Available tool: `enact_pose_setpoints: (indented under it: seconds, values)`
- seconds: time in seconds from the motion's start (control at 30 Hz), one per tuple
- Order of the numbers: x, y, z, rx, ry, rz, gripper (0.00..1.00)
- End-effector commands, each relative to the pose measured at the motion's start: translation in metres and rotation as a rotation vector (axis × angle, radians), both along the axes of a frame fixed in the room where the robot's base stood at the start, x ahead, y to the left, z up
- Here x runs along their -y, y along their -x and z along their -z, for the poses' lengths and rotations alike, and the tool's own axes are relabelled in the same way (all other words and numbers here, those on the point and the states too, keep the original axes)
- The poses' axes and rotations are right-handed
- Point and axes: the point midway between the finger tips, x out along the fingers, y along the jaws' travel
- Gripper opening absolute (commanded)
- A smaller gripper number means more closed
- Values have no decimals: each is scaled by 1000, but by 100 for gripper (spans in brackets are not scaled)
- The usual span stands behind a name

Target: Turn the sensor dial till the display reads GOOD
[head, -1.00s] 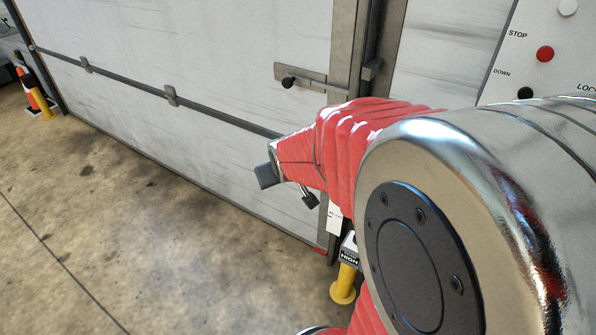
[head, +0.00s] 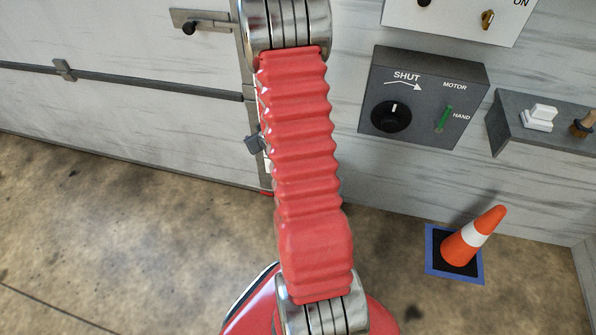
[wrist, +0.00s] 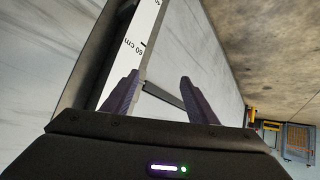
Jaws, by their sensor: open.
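My gripper (wrist: 159,77) is open in the wrist view, its two dark fingers apart with nothing held between them. They are in front of a white strip (wrist: 136,52) marked "60 cm", beside a pale wall panel; I cannot tell if they touch it. In the head view, only a dark piece of the gripper (head: 253,143) shows at the left of my red arm. The sensor dial and its display cannot be made out now; my arm covers the foot of the door frame in the head view.
A grey box (head: 470,80) marked SHUT, MOTOR and HAND carries a black knob (head: 391,116) and green lever (head: 443,119). A shelf (head: 540,138) holds small items. An orange cone (head: 473,236) stands on a blue-edged mat. The floor at left is clear.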

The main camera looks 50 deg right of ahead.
Motion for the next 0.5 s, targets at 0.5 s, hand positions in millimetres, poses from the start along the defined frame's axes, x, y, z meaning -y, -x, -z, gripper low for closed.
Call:
enact_pose_setpoints:
  seconds: [0.5]
  values:
    - [52,66,123,135,-1,91,53]
